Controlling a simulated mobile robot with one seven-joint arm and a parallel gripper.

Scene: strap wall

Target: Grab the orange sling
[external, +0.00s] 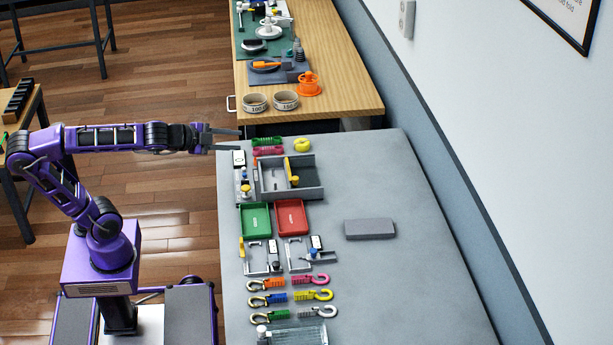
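The orange sling, as far as I can tell, is the small orange strap piece with a gold hook (276,283) in the external view. It lies on the grey table (400,290) near its front left, in the top row of small hooked straps. My gripper (238,140) is held out level at the table's far left corner, well away from the orange strap. Its two fingers are apart with nothing visible between them. No part of the orange strap appears covered.
Blue (277,298), pink (301,281) and yellow (304,295) straps lie close around it. Clamps (262,258), a green tray (255,219) and a red tray (291,217) stand behind. A grey block (370,229) lies right; the right side is mostly clear.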

